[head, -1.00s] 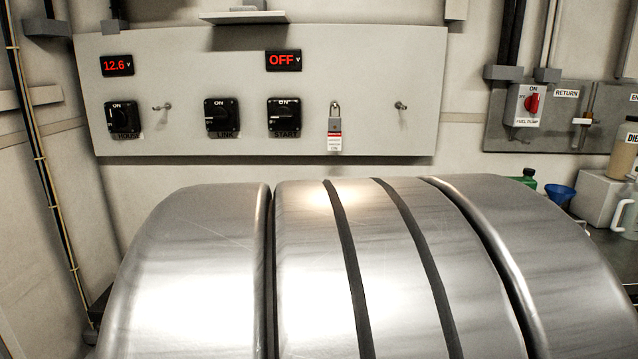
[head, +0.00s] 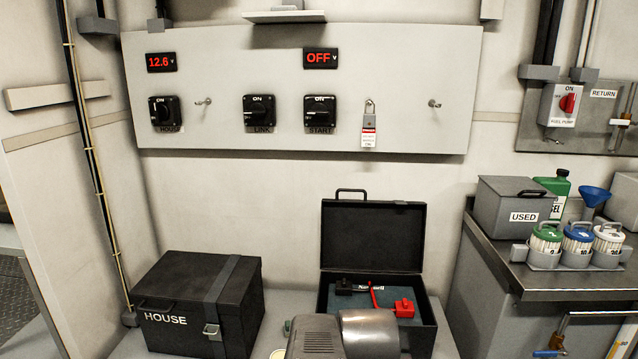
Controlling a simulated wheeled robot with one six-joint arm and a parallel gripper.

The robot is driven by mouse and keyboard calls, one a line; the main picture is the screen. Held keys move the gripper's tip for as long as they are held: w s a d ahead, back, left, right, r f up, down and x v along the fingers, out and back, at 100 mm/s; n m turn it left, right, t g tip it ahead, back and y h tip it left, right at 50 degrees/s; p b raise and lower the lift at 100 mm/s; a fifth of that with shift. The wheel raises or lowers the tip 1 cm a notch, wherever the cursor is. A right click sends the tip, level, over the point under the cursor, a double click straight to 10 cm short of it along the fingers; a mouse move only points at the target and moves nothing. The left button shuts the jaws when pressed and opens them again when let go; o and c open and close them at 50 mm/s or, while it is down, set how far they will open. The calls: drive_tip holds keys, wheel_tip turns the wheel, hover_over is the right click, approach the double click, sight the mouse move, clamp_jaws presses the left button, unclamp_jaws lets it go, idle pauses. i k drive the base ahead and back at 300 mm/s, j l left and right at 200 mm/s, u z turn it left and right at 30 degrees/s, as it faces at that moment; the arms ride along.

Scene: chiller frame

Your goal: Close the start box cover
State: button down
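The start box (head: 425,335) is a black box on the low shelf, with no START label visible on it. Its cover (head: 372,236) stands open and upright at the back, with a handle (head: 351,191) on its top edge. Inside is a battery with a red terminal cap (head: 404,308), a black one (head: 344,287) and a red strip (head: 373,296). Parts of my arm hide the box's front left. My gripper's fingers do not show.
The shut HOUSE box (head: 165,318) stands to the left. A switch panel (head: 300,90) hangs above. At right, a bench (head: 535,280) carries a USED bin (head: 505,205), small tubs (head: 577,245) and a green bottle (head: 553,185). The wall behind the cover is clear.

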sight(365, 234)
drive_tip(key=j, duration=0.1)
drive_tip(key=i+j+z, duration=0.15)
drive_tip(key=i+j, duration=0.75)
drive_tip(key=j, duration=0.15)
